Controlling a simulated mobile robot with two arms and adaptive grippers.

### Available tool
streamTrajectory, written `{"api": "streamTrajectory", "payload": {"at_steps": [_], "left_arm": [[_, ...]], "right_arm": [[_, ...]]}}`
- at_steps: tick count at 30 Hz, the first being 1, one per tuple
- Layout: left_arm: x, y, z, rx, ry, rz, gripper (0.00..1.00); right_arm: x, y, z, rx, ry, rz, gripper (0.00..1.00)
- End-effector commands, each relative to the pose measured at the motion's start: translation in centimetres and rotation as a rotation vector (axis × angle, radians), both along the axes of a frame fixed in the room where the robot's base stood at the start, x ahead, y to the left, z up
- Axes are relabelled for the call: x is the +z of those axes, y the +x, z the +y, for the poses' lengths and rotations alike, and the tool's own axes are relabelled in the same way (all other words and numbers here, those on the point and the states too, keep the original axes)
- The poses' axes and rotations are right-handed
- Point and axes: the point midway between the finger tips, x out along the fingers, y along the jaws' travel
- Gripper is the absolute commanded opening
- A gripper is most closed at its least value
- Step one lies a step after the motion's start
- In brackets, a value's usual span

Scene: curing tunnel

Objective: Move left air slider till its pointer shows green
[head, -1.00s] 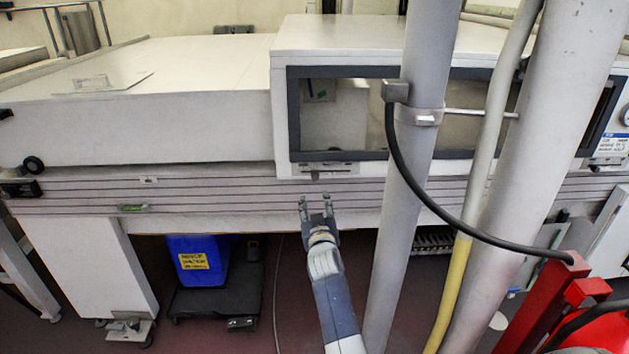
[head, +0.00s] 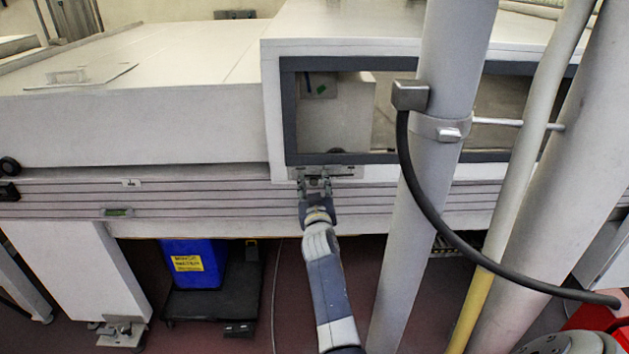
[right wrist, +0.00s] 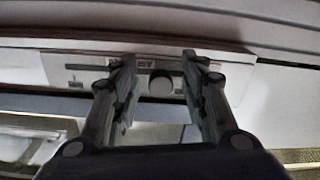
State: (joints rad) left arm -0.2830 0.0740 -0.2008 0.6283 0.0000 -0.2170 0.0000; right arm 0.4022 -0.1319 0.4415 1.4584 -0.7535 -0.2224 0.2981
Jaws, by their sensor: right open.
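The air slider is a pale metal plate (head: 345,172) under the window of the machine's hood. In the right wrist view the slider plate (right wrist: 75,68) runs across the top, with small dark labels. Its round grey knob (right wrist: 161,84) sits between the two fingers of my right gripper (right wrist: 159,62), with a gap visible on each side. In the head view my right gripper (head: 314,184) is open at the slider and partly covers it. The pointer and any green mark on the slider are too small or hidden to read. My left gripper is not in view.
A thick grey post (head: 425,150) with a black cable (head: 425,215) stands right of my right arm. Below the machine are a blue bin (head: 195,265) and a black dolly (head: 222,305).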

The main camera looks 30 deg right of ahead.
Motion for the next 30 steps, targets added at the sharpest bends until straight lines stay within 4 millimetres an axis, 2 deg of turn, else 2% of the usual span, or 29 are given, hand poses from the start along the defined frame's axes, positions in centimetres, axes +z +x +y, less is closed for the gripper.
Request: {"api": "streamTrajectory", "payload": {"at_steps": [6, 11, 12, 17, 24, 30], "left_arm": [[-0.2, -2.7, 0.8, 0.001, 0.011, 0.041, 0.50], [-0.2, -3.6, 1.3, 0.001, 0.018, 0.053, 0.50], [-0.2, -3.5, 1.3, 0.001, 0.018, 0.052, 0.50], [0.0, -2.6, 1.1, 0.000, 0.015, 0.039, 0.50], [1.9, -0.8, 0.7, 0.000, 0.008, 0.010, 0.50], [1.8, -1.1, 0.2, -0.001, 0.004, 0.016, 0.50]], "right_arm": [[0.0, 0.0, 0.0, 0.000, 0.001, -0.001, 0.38], [0.0, 0.0, 0.0, 0.000, 0.001, -0.001, 0.02], [0.0, 0.0, 0.0, 0.000, 0.001, -0.001, 0.00], [0.0, -0.1, -0.2, 0.000, 0.000, 0.001, 0.00], [0.2, -1.7, -2.8, -0.001, 0.000, 0.003, 0.00], [-0.1, -1.8, -3.1, 0.000, 0.002, 0.001, 0.00]]}}
